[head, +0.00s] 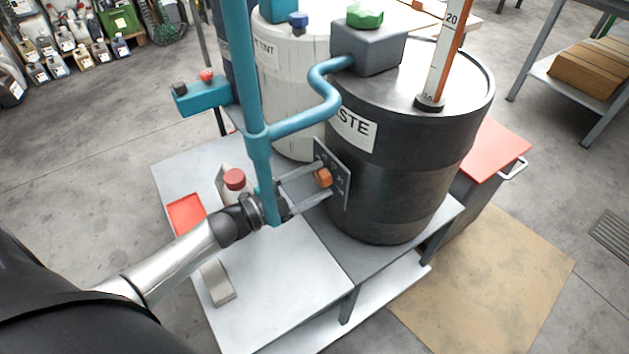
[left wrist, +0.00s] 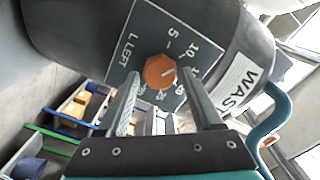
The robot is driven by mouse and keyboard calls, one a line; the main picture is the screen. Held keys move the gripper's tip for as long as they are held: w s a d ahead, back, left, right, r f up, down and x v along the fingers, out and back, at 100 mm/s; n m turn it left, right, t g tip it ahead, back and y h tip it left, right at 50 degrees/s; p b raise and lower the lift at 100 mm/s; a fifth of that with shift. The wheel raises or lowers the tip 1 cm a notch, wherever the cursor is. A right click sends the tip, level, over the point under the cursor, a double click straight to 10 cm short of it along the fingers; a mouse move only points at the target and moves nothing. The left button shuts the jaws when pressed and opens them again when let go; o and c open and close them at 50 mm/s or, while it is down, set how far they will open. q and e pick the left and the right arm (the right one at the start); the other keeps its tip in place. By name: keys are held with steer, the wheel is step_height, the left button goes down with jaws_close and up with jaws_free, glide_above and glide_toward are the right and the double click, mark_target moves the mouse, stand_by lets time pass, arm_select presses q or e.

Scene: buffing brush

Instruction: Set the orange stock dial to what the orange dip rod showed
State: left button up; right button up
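The orange stock dial (head: 323,178) sits on a dark panel on the front of the black waste drum. In the left wrist view the dial (left wrist: 158,72) is ringed by numbers on a plate marked "L LEFT" (left wrist: 140,45). Its pale mark points right, toward a number partly covered by a finger. My left gripper (head: 318,186) is open, its fingertips either side of the dial with gaps showing in the wrist view (left wrist: 161,78). The dip rod (head: 446,50), orange along one side with a white scale, stands upright on the drum top; "20" is readable near its upper end. My right gripper is out of view.
The black waste drum (head: 410,150) stands on a grey bench (head: 290,275) beside a white drum (head: 290,90). A teal post (head: 250,90) rises close to my left gripper. A red-capped bottle (head: 234,181), red tray (head: 186,214) and grey block (head: 217,283) are on the bench.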

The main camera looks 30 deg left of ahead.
arm_select(q)
steer(key=shift+o, duration=0.9)
steer(key=shift+s+a, duration=0.15)
steer(key=p+v, duration=0.3)
steer(key=v, duration=1.1)
steer(key=shift+s+a, duration=0.15)
steer(key=shift+s, duration=0.25)
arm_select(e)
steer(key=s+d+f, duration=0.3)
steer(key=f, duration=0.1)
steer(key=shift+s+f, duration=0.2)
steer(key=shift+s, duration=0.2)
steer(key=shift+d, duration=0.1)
